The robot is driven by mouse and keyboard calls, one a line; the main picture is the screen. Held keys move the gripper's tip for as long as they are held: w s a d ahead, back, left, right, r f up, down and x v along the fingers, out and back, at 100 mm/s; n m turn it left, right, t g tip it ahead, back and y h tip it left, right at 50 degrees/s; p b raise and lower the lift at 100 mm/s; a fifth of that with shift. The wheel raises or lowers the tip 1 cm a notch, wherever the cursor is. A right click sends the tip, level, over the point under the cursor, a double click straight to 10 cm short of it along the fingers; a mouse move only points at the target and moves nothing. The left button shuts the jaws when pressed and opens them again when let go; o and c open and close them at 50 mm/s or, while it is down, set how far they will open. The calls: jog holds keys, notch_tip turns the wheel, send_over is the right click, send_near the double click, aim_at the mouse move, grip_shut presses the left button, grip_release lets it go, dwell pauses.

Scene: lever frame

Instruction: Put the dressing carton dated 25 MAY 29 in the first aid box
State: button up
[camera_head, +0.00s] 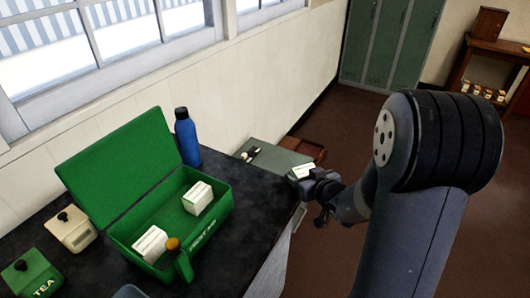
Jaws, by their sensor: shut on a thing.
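The first aid box (205,233) is green, stands open on the dark worktop, and has its lid raised at the back left. Two white cartons lie inside: one at the right (198,198) and one at the front left (150,244). My gripper (307,178) is to the right of the box, past the worktop's right edge. It is shut on a white carton (302,170), of which only the top shows clearly. No date can be read on any carton at this size.
A blue bottle (187,137) stands behind the box. A green TEA tin (32,277) and cream tin (71,229) stand left. A grey-green surface (272,160) lies behind my gripper.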

jog(key=a+r+n+g+y+b, duration=0.2)
jog(key=a+r+n+y+b, duration=0.15)
jog(key=a+r, duration=0.25)
notch_tip(320, 180, up, 3)
jog(key=n+g+y+b, duration=0.1)
jog(key=n+g+y, duration=0.2)
jog(key=n+y, duration=0.15)
send_over(271, 197)
jog(key=shift+s+f+h, duration=0.1)
jog(key=shift+f+h, duration=0.1)
jog(key=shift+h, duration=0.1)
jog(key=shift+g, duration=0.3)
notch_tip(271, 197, down, 9)
jog(key=shift+r+b, duration=0.1)
jog(key=shift+b, duration=0.4)
jog(key=shift+f, duration=0.45)
jog(key=shift+f+b, duration=0.25)
jog(key=shift+b, duration=0.5)
jog(key=o, duration=1)
jog(key=p, duration=0.3)
jog(key=shift+r, duration=0.4)
